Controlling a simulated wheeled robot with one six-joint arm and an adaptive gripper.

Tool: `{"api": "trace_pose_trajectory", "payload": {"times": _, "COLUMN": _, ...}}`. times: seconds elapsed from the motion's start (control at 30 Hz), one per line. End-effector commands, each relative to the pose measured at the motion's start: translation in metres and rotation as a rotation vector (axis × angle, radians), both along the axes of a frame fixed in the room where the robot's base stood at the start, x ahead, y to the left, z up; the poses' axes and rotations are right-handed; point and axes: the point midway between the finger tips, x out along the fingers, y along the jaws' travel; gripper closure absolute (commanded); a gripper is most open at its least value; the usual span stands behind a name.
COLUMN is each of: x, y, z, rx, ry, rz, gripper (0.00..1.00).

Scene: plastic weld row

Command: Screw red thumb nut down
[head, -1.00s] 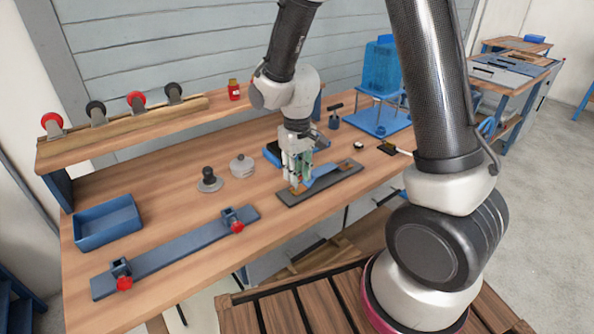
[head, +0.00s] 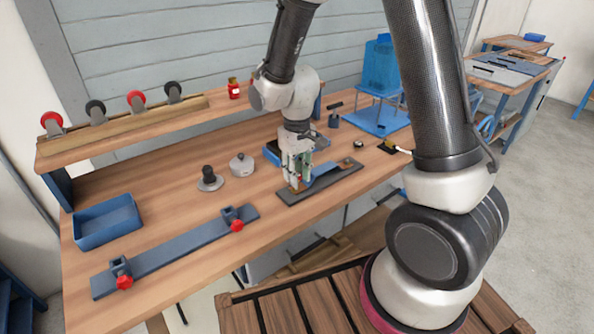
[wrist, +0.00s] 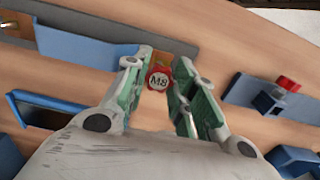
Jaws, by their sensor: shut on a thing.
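In the head view my gripper (head: 297,186) points down at the left part of a dark plate (head: 322,186) on the bench. The nut is hidden by the fingers there. A blue piece (wrist: 85,45) lies along the plate beside the nut, with an orange-brown patch next to it. The thread under the nut is hidden.
A blue bar (head: 180,250) with two red-knobbed clamps lies at the front left of the bench. A blue tray (head: 107,222), a black-knobbed disc (head: 209,180) and a grey lidded pot (head: 241,165) stand left. A blue stand (head: 378,118) is behind right.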

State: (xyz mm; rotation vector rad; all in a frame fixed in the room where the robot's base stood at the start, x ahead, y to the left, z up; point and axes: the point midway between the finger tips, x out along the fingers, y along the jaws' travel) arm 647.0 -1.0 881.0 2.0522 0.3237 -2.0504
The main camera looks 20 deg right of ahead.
Motion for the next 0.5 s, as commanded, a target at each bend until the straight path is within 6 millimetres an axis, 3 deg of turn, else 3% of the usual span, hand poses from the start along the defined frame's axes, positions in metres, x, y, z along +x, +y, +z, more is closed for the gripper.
{"api": "trace_pose_trajectory", "payload": {"times": 0.5, "x": -0.0002, "y": -0.0001, "z": -0.0071, "rx": 0.000, "ry": 0.000, "rz": 0.000, "gripper": 0.88}}
